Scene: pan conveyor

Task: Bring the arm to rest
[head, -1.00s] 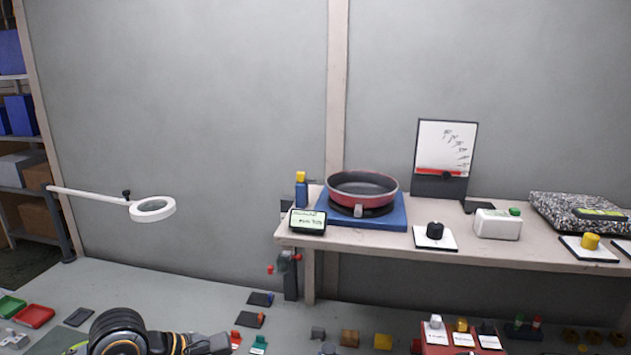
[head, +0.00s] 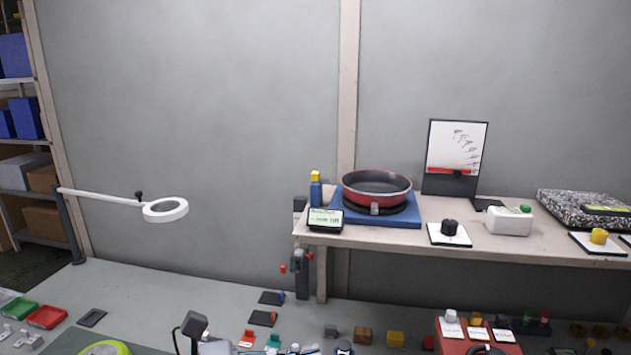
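Neither gripper shows clearly in the head view. The red pan (head: 377,190) sits upright on a round black plate on the blue base (head: 400,221), on the raised shelf (head: 385,237). No gripper is touching the pan. A dark grey device with a cable (head: 194,324) stands at the bottom edge, and I cannot tell what it is.
A white ring lamp (head: 166,210) reaches in from the left. A small display (head: 326,219), a black knob (head: 450,228) and a white box (head: 509,221) stand on the shelf. Small parts and a red block (head: 480,346) crowd the lower bench. The bench's left middle is clear.

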